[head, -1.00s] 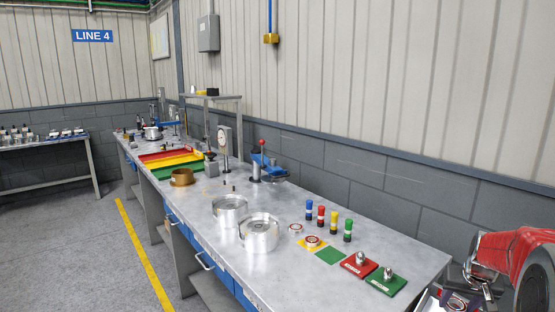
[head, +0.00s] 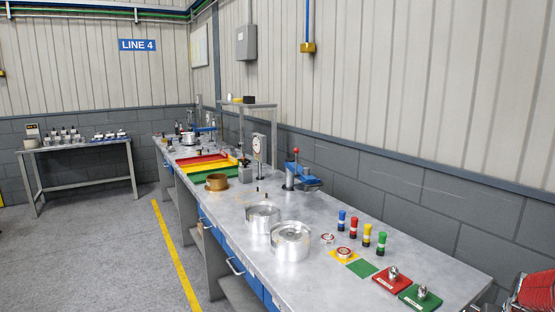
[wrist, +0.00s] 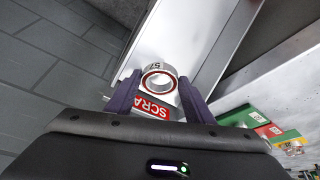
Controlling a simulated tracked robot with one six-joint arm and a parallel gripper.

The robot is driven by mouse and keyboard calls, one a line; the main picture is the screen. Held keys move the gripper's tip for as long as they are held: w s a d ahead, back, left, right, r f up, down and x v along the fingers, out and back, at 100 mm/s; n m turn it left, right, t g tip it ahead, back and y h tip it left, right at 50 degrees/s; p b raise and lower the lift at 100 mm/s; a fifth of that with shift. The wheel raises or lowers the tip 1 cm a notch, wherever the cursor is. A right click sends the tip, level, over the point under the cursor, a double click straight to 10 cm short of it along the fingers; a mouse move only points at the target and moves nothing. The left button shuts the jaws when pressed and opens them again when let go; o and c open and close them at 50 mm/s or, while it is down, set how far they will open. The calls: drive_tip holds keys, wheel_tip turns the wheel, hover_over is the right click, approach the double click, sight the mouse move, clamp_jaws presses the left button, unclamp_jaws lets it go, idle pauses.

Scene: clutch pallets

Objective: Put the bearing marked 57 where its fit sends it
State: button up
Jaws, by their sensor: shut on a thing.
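In the wrist view my gripper (wrist: 157,97) is shut on the bearing marked 57 (wrist: 151,86), a steel ring with a red inner band, held between the purple fingers. A red label reading "SCRA" (wrist: 152,107) shows just behind the bearing, partly hidden by a finger and my gripper body. In the head view two similar bearings are on the bench: one on bare metal (head: 328,238), one on a yellow square (head: 345,252). A green square (head: 361,267) lies bare. A red plate (head: 385,283) and a green plate (head: 410,300) each carry a metal piece.
The long metal bench (head: 330,285) holds two silver cylindrical housings, several coloured cylinders (head: 367,236), a blue press (head: 299,180), a dial gauge (head: 259,150) and red, yellow and green trays (head: 205,161). Floor left of the bench is clear to another table (head: 80,146).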

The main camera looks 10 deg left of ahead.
drive_tip(key=shift+f, duration=0.55)
drive_tip(key=o, duration=1.4)
drive_tip(key=v, duration=1.3)
drive_tip(key=shift+r, duration=0.35)
drive_tip(key=shift+s+a, duration=0.1)
drive_tip(key=shift+s, duration=0.1)
